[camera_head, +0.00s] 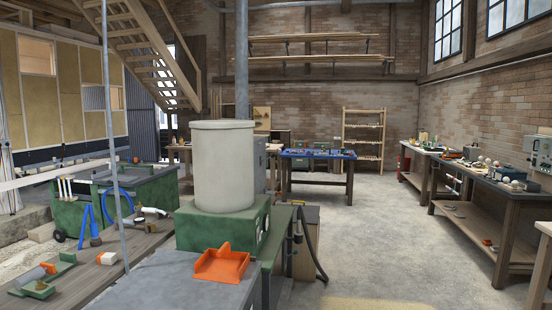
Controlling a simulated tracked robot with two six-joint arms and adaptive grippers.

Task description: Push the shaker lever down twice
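I cannot make out a shaker lever for certain. A large pale cylinder (224,165) stands upright on a green metal base (215,228) near the middle, and a grey pipe rises behind it. Small round fittings show on the right side of the base. An orange open-topped tray (221,264) sits on a grey surface (180,285) in front of the base. Neither of my grippers is in view.
A wooden bench (85,268) at the left bears a green-and-orange tool and a small orange-and-white block. A blue-topped table (318,154) stands at the back, and cluttered workbenches line the right wall. The concrete floor (370,230) between is mostly clear.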

